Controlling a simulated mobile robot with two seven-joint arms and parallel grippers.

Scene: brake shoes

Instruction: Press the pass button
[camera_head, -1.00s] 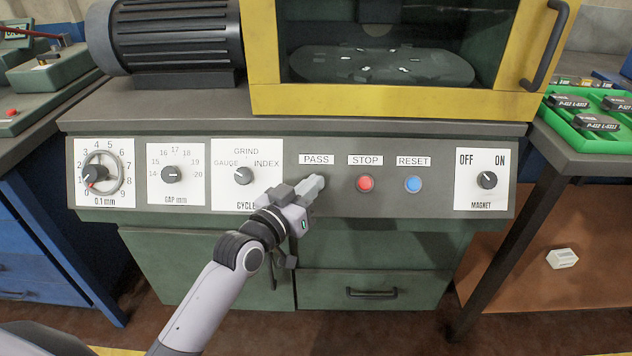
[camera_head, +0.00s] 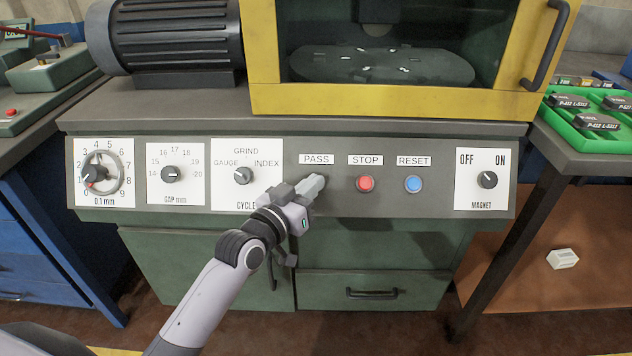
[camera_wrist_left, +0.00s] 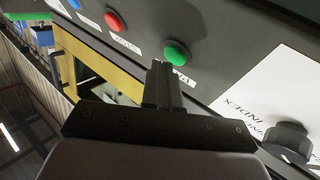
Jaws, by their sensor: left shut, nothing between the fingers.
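The green pass button (camera_wrist_left: 176,54) shows in the left wrist view on the grey control panel, close beyond my fingertips. In the head view my left gripper (camera_head: 314,184) covers the button, just below the PASS label (camera_head: 316,159). My left gripper also shows in the left wrist view (camera_wrist_left: 161,66), its fingers closed together with nothing between them. The fingertips are beside the button in that view; I cannot tell whether they touch it. My right gripper is in neither view.
The red stop button (camera_head: 365,183) and blue reset button (camera_head: 413,184) sit to the right on the same panel. The cycle knob (camera_head: 243,175) is to the left, and the magnet switch (camera_head: 487,180) is far right. A green tray (camera_head: 563,131) stands on the right table.

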